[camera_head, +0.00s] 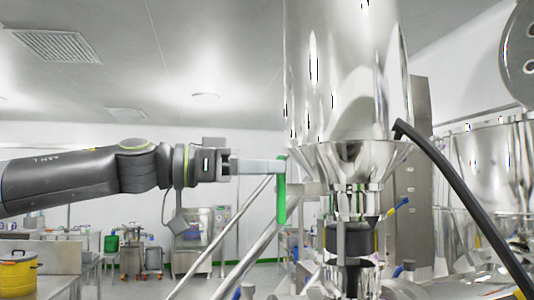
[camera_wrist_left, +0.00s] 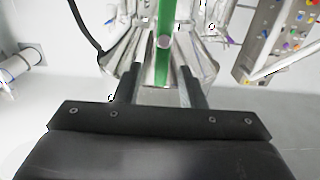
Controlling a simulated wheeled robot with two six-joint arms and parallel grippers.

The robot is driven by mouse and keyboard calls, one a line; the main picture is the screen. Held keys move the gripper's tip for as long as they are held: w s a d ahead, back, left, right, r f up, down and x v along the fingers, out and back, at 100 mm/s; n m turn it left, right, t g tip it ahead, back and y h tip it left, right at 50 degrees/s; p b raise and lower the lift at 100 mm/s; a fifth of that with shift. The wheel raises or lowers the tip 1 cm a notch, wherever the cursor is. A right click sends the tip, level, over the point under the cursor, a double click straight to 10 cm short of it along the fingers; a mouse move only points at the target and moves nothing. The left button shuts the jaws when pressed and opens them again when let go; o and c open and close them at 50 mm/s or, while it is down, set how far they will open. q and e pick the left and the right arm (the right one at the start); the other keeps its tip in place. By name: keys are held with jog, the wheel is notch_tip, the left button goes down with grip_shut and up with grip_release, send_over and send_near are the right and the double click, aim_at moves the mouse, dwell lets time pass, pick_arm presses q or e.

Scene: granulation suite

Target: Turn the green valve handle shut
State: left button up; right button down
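The green valve handle (camera_head: 281,190) is a long, narrow bar that hangs upright in the head view, beside the steel pipework below the large vessel. It also shows in the left wrist view (camera_wrist_left: 163,70), running up the middle of the picture. My left gripper (camera_head: 274,166) reaches in from the left, with its fingertips at the handle's upper part. In the wrist view its two fingers stand apart on either side of the handle, with gaps visible between them and it. The fingertips are hard to make out. My right gripper is in neither view.
A shiny steel vessel (camera_head: 345,80) with a cone outlet fills the centre. A black hose (camera_head: 460,190) slopes down at right. Slanted steel pipes (camera_head: 245,262) run below my left arm. A yellow container (camera_head: 18,272) stands on a table at lower left.

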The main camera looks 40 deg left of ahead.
pick_arm(q)
jog(key=shift+w+d, duration=0.2)
jog(key=shift+w, duration=0.05)
jog(key=shift+c, duration=0.3)
grip_shut()
